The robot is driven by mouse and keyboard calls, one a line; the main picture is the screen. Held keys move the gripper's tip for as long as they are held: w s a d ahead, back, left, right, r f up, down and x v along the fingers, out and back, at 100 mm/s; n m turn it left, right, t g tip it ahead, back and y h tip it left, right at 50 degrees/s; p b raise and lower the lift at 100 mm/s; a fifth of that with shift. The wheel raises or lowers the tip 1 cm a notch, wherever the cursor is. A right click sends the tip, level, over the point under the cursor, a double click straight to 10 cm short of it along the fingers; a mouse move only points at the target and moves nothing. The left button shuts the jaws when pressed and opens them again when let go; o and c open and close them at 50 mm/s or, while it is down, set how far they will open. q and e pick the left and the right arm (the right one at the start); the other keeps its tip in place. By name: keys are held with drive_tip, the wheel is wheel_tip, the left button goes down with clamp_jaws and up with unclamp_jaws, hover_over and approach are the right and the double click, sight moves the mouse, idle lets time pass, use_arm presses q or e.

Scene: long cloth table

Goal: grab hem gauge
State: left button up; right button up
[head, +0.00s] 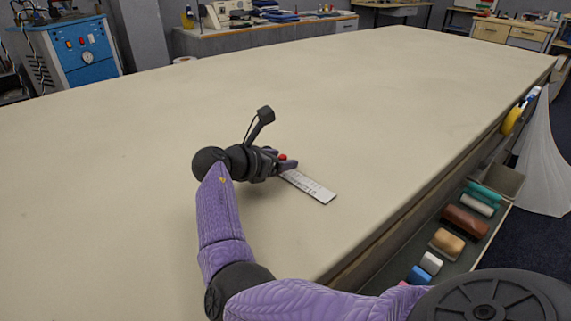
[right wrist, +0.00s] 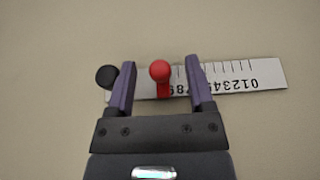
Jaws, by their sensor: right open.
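The hem gauge (head: 311,187) is a white ruler with black marks and numbers, lying flat on the cloth table. It also shows in the right wrist view (right wrist: 250,76), with a red knob (right wrist: 160,72) on a red slider and a black round knob (right wrist: 106,76) at its left end. My right gripper (head: 286,163) is at the gauge's far end. In the right wrist view its open fingers (right wrist: 160,78) stand either side of the red knob and overlap the ruler in the picture. I cannot tell whether they touch it. My left gripper is not in view.
The long cloth table (head: 400,110) is otherwise bare around the gauge. A blue machine (head: 83,52) and a white sewing machine (head: 225,12) stand beyond the table.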

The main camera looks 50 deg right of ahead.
drive_tip(key=shift+c, duration=0.7)
clamp_jaws()
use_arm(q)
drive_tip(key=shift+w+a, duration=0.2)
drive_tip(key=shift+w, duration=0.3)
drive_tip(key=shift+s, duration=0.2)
